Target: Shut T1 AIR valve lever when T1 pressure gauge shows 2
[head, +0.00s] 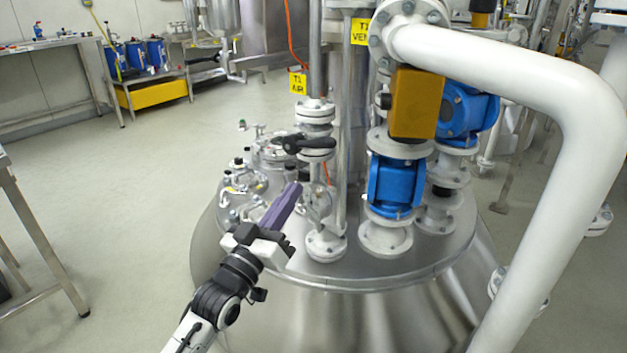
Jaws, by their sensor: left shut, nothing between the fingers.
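The yellow T1 AIR tag (298,83) hangs on a vertical pipe above the steel vessel lid. Below it, the black valve lever (305,144) sits on a white flanged valve and points roughly sideways, to the left. A round gauge (318,203) is lower on the same pipe, partly behind my gripper; its reading is too small to tell. My left gripper (293,188), with purple fingers, is shut and empty. Its tips are below the lever and left of the gauge in the picture; I cannot tell the depth gap. My right gripper is not in view.
Right of the pipe stand a thin steel post, blue valves (396,187) with an orange box (415,103), and a thick white bent pipe (520,70). Small fittings cover the lid's left part. A steel table (30,215) stands at far left; floor between is clear.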

